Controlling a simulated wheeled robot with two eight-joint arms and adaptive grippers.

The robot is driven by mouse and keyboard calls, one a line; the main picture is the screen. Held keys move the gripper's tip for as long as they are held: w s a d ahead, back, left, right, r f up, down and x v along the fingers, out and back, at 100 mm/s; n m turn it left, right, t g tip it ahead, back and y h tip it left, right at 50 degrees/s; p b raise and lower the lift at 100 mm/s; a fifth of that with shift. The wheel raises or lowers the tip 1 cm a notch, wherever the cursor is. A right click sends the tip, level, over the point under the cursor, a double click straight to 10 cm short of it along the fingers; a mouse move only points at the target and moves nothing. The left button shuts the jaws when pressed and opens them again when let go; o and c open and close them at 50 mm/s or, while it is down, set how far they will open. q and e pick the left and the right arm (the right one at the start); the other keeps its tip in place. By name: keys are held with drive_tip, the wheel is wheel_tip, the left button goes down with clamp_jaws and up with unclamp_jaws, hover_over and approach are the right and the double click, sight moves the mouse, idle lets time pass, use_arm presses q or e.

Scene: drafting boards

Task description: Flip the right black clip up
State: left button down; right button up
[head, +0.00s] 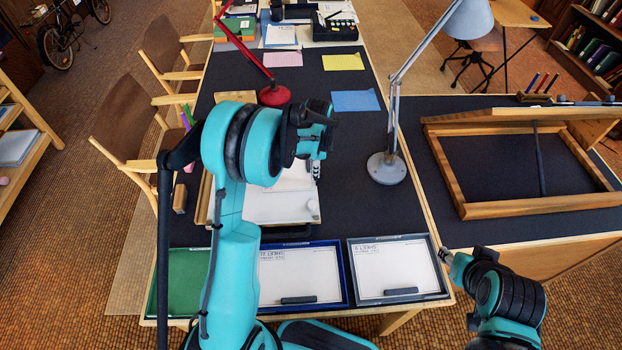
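Two black clips show as short dark bars low on the front boards. The right black clip (401,291) lies flat at the lower edge of the white sheet in the grey-framed board (444,284). The left black clip (298,300) lies in the blue-framed board (343,268). My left gripper (322,128) is raised over the middle of the table, away from both clips. Its fingers are seen edge-on, so its opening is unclear. My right gripper (445,255) is just right of the grey-framed board, apart from the clip. Its fingers are too small to judge.
A grey lamp (386,168) and a red lamp (274,95) stand on the dark table. A white-sheeted board (282,207) is partly hidden behind my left arm. A green board (182,275) is at front left. A wooden frame (470,209) sits on the right table.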

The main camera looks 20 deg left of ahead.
use_arm(q)
drive_tip(key=shift+w+d+f+h, duration=0.1)
drive_tip(key=shift+d+f+h, duration=0.2)
drive_tip(key=shift+d+f, duration=0.55)
drive_tip(key=shift+w+d+f, duration=0.1)
drive_tip(key=shift+w+f, duration=0.05)
drive_tip(key=shift+w, duration=0.3)
drive_tip(key=shift+w+r+p, duration=0.2)
drive_tip(key=shift+r+p, duration=0.05)
drive_tip(key=shift+p, duration=0.1)
drive_tip(key=r, duration=0.1)
drive_tip(key=s+a+r+p, duration=0.1)
drive_tip(key=shift+r, duration=0.4)
drive_tip(key=shift+a+r+p, duration=0.3)
drive_tip(key=shift+r+p, duration=0.25)
drive_tip(key=shift+p, duration=0.1)
drive_tip(key=shift+s+a+r+p, duration=0.1)
drive_tip(key=shift+a+r+p, duration=0.15)
drive_tip(key=shift+r, duration=0.25)
drive_tip(key=shift+s+a+r+p, duration=0.15)
drive_tip(key=shift+r+p, duration=0.1)
drive_tip(key=shift+r, duration=0.25)
use_arm(e)
drive_tip(key=shift+w+r, duration=0.35)
drive_tip(key=shift+r, duration=0.35)
drive_tip(key=shift+w+r, duration=0.35)
drive_tip(key=shift+r, duration=0.35)
